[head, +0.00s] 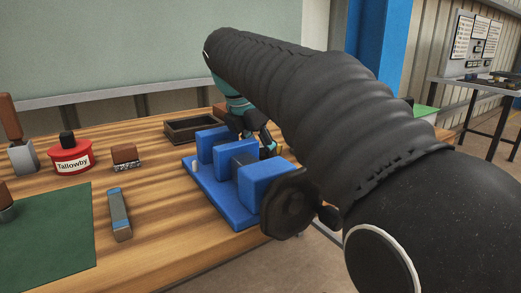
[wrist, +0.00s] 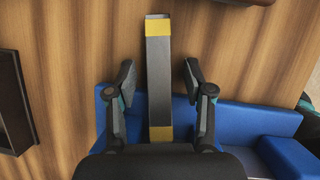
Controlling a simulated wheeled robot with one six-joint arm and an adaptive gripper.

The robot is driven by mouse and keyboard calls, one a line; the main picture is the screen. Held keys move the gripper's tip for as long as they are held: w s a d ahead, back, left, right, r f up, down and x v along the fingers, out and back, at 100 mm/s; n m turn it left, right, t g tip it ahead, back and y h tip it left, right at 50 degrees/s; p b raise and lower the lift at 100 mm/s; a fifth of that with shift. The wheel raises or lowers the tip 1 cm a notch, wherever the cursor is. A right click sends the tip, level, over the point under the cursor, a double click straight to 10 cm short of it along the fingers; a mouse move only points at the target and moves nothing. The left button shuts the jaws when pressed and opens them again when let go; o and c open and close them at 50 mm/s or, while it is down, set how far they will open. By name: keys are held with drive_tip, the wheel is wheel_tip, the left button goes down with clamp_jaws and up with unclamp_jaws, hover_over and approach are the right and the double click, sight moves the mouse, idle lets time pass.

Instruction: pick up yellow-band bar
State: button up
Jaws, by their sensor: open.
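The yellow-band bar (wrist: 159,85) is a long grey bar with a yellow band near each end. In the wrist view it runs up the picture, its lower end by the blue fixture (wrist: 245,118). My gripper (wrist: 159,76) is open, one finger on each side of the bar with a gap to both. The bar's near end is partly hidden by my gripper's body. In the head view my gripper (head: 262,140) is behind the blue fixture (head: 208,185), largely hidden by my arm, and the bar cannot be made out clearly.
A blue-banded bar (head: 120,217) lies on the wooden bench (head: 150,190). A red Tallowby tin (head: 70,160), a brush (head: 125,157) and a green mat (head: 45,235) are at the left. A dark tray (head: 190,128) stands behind the fixture.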

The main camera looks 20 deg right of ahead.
sight(261, 145)
clamp_jaws()
drive_tip(key=shift+r, duration=0.15)
wheel_tip(261, 145, up, 10)
drive_tip(key=shift+r+p, duration=0.15)
drive_tip(key=shift+p, duration=1.1)
